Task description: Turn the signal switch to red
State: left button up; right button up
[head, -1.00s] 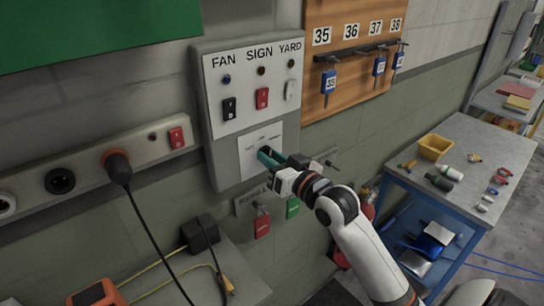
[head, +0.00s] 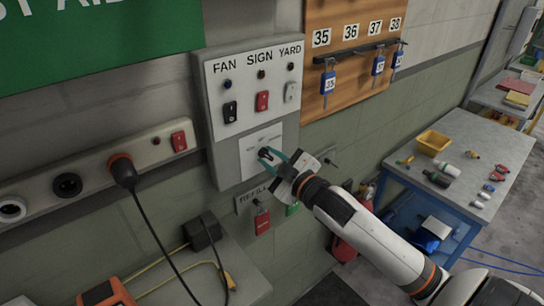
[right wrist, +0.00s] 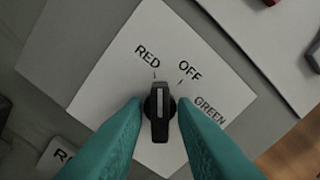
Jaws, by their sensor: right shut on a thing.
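The signal switch is a black rotary knob (right wrist: 160,112) with a white pointer line, on a white plate (right wrist: 138,50) marked RED, OFF and GREEN. In the right wrist view its pointer faces up, at or very near the tick under RED and left of the OFF tick. The teal fingers of my right gripper (head: 269,156) are shut on the knob, one on each side. In the head view the knob (head: 264,153) shows small at the fingertips, on the lower plate of the grey box (head: 222,165). My left gripper is not in view.
Above the plate are FAN, SIGN and YARD rocker switches (head: 262,101). Red and green tags hang below the box, with the red tag (head: 262,223) near my right gripper. A socket strip (head: 95,174) with a plugged cable is at left. A workbench (head: 470,135) is at right.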

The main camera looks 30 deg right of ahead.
jog(key=shift+n, duration=0.9)
jog(key=o, duration=0.7)
jog(key=shift+s+f, duration=0.15)
jog(key=shift+s, duration=0.35)
jog(key=s, duration=0.3)
jog(key=s+b, duration=0.1)
jog(key=s, duration=0.3)
jog(key=s+d+b, duration=0.1)
jog(key=s, duration=0.3)
